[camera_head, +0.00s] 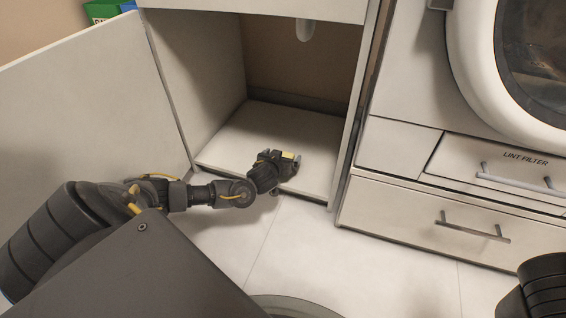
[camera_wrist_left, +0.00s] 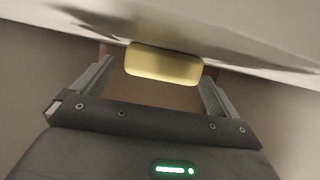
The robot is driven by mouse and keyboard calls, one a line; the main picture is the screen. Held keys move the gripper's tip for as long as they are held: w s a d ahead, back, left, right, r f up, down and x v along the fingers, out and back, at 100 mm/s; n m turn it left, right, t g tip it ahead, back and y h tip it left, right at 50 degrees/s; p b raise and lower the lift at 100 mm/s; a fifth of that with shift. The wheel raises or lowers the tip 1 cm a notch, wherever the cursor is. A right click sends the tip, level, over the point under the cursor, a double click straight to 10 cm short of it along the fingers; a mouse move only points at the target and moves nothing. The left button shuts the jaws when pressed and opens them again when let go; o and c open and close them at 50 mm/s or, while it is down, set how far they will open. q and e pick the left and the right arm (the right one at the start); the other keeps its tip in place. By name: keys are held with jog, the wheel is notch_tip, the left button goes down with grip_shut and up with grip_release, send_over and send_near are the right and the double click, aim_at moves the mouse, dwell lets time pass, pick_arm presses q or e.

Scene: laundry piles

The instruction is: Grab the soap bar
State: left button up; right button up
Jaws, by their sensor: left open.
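The soap bar (camera_head: 288,156) is a small pale yellow block inside the open cabinet, on the cabinet floor near its front. In the left wrist view the yellow soap bar (camera_wrist_left: 163,64) lies at the far end of the gap between the two open fingers of the left gripper (camera_wrist_left: 155,72). My right gripper is not in view.
The cabinet (camera_head: 225,148) has side walls close around my left arm, and its door (camera_head: 85,100) stands open at the left. A washing machine (camera_head: 470,60) with a drawer (camera_head: 440,222) stands to the right. The tiled floor (camera_head: 310,245) in front is mostly clear.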

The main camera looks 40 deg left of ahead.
pick_arm(q)
jog(key=shift+w+a+f, duration=0.2)
jog(key=shift+w, duration=0.35)
jog(key=c, duration=1.1)
jog(key=shift+r, duration=0.15)
